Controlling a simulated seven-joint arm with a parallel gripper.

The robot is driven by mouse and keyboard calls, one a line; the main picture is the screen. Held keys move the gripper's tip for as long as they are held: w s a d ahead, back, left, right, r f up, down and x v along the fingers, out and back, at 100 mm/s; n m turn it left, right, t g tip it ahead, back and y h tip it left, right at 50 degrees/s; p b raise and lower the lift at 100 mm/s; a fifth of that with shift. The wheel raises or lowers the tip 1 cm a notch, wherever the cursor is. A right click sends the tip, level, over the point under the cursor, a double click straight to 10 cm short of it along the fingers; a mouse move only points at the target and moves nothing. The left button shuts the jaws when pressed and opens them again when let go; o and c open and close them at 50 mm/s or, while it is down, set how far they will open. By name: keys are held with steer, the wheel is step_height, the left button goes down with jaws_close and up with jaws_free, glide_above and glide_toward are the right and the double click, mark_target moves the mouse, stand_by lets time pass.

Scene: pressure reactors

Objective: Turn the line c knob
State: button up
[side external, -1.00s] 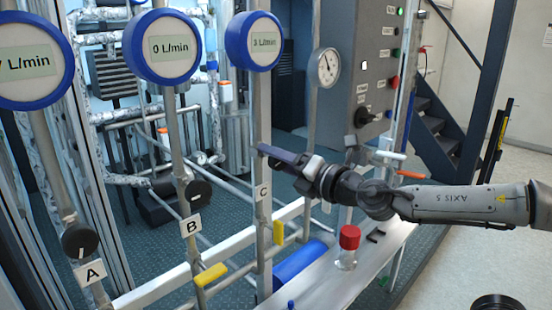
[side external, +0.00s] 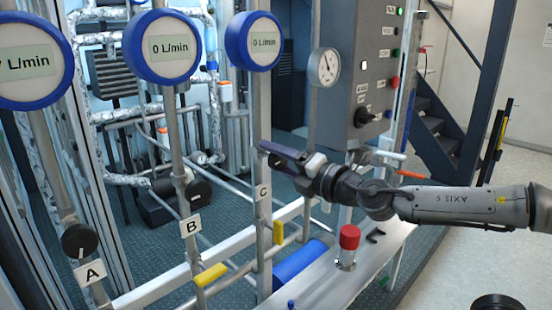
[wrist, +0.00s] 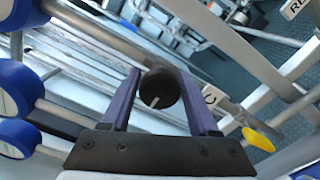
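The line c knob (wrist: 160,92) is dark and round with a pale pointer mark. In the wrist view it sits between the two purple fingers of my gripper (wrist: 160,78), which close on it from both sides near their tips. In the side view my gripper (side external: 270,150) is at the line C pipe, just above the C label (side external: 263,193), and hides the knob. The blue round line C meter (side external: 253,42) above reads 0 L/min.
Line B's knob (side external: 198,192) and line A's knob (side external: 79,241) are to the left. Yellow levers (side external: 210,275) sit on lower pipes. A grey control box (side external: 365,70) is behind.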

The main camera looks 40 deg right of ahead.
steer(key=shift+o, duration=1.3)
steer(key=s, duration=1.4)
steer(key=shift+w, duration=0.1)
